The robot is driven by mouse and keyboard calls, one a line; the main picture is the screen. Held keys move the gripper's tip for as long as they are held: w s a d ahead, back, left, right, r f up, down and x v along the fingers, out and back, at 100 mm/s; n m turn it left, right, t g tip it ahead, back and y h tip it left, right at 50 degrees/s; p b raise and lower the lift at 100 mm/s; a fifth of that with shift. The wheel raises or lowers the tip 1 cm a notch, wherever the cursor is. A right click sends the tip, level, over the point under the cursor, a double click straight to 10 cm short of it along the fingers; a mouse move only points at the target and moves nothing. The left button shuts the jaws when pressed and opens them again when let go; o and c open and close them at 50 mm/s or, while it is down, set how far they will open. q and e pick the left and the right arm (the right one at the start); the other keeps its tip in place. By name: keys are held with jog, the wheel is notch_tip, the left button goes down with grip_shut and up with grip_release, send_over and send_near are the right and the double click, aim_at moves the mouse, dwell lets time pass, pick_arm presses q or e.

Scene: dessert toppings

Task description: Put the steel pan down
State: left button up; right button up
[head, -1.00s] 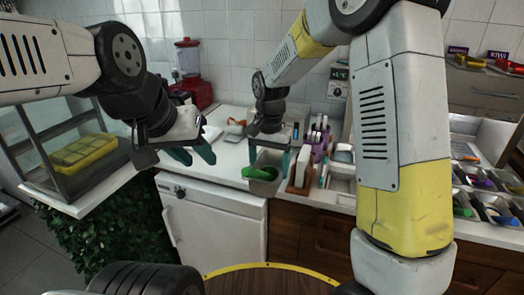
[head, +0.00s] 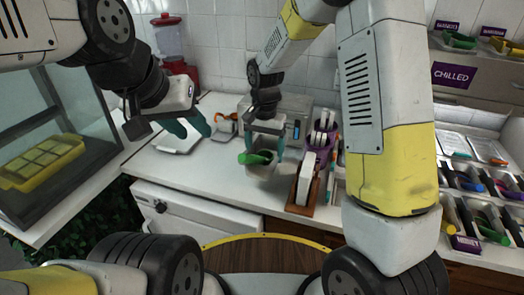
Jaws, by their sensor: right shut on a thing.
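The small steel pan (head: 262,170) is over the white countertop, left of the wooden holder, with a green thing (head: 256,157) in its top. My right gripper (head: 265,149) is above it, pointing down, with its teal fingers at the pan's upper part, shut on it. I cannot tell whether the pan's bottom touches the counter. My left gripper (head: 193,126) is to the left, at the back of the counter. Its two teal fingers are apart with nothing between them.
A wooden holder (head: 303,190) with a white thing stands close to the pan's right, a purple cup (head: 322,145) behind it. A grey device (head: 293,122) stands behind the pan. A white flat item (head: 178,140) lies at left. Counter (head: 215,178) in front of the pan is clear.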

jog(key=shift+f, duration=2.95)
jog(key=shift+f, duration=0.1)
jog(key=o, duration=1.5)
jog(key=shift+o, duration=0.2)
notch_tip(320, 180, up, 12)
jog(key=shift+r, duration=0.1)
jog(key=s+d+r+n+t+y, duration=0.1)
jog(key=s+d+r+n+t, duration=0.1)
jog(key=s+d+r, duration=0.5)
jog(key=s+d+r+n+t+y, duration=0.1)
jog(key=s+d+r+n+t, duration=0.1)
jog(key=s+d+r+t, duration=0.2)
jog(key=s+d+r, duration=0.3)
jog(key=s, duration=0.5)
jog(key=shift+s+r, duration=0.2)
jog(key=shift+s, duration=0.15)
